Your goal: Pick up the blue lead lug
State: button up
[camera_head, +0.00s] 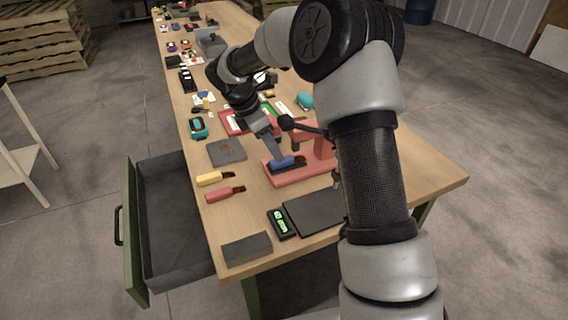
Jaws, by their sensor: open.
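The blue lead lug (283,163), with a dark brown end at its right, lies in the red press-like fixture (295,177). My gripper (277,157) is open and points down at the blue lug, with its fingertips at or just above it. I cannot tell whether they touch it. Part of the lug is hidden by the fingers. A yellow lug (208,180) and a red lug (219,196) lie on the table to the left of the fixture.
My arm covers the table's right side. A dark grey plate (227,153), a scale with a green display (281,222) and a grey block (246,249) lie nearby. An open drawer (172,215) juts out at left. Many small items fill the far table.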

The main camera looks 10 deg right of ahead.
jog(key=x, duration=0.2)
jog(key=b+x, duration=0.1)
jog(key=x, duration=0.2)
jog(key=shift+w+d+f, duration=0.1)
jog(key=shift+w+d, duration=0.05)
jog(key=shift+w, duration=0.1)
grip_shut()
jog(key=shift+r+p, duration=0.6)
jog(key=shift+p, duration=0.2)
jog(key=s+a+p, duration=0.2)
jog(key=s+a, duration=0.1)
jog(key=a, duration=1.1)
jog(key=s+a+p, duration=0.2)
jog(key=a, duration=1.3)
jog(key=s+a+p, duration=0.2)
jog(key=s+a, duration=0.1)
jog(key=a, duration=1.2)
jog(key=shift+s+f, duration=0.3)
jog(key=shift+f, duration=0.1)
